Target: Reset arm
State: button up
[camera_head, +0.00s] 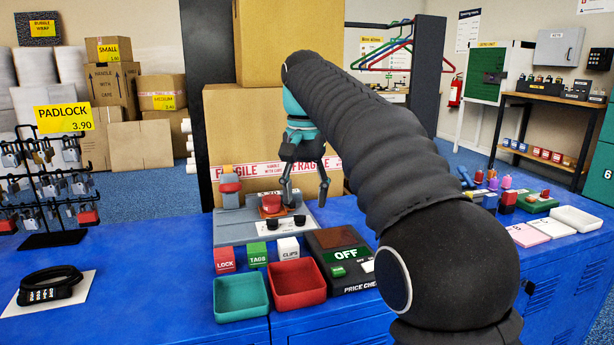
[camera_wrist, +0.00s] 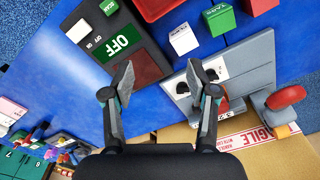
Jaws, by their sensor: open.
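My gripper (camera_head: 304,198) hangs at the end of my dark arm, above the blue counter (camera_head: 200,265). In the wrist view its two fingers (camera_wrist: 162,82) are spread apart with nothing between them. In that view it is over the counter between the price checker marked OFF (camera_wrist: 132,52) and the grey device (camera_wrist: 262,75). In the head view a red object (camera_head: 271,205) sits on the grey device (camera_head: 225,228), just left of the fingers. My arm hides part of the counter's right side.
A teal tray (camera_head: 241,297) and a red tray (camera_head: 297,285) stand at the counter's front. LOCK (camera_head: 224,259), TAGS (camera_head: 257,254) and CLIPS (camera_head: 288,249) blocks stand behind them. Large cartons (camera_head: 235,120) rise behind the gripper. A padlock rack (camera_head: 45,185) is at left.

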jog(key=s+d+f+n+t, duration=0.1)
jog(key=s+d+f+t, duration=0.25)
jog(key=s+d, duration=0.8)
jog(key=s+d+f+n+t, duration=0.1)
jog(key=s+d+f, duration=0.1)
jog(key=s+f, duration=0.5)
jog(key=s+d+f+t, duration=0.1)
jog(key=s+d+f, duration=0.1)
jog(key=s+f, duration=0.5)
jog(key=shift+s+d+f+n, duration=0.25)
jog(key=shift+s+f+n, duration=0.15)
jog(key=shift+s, duration=0.7)
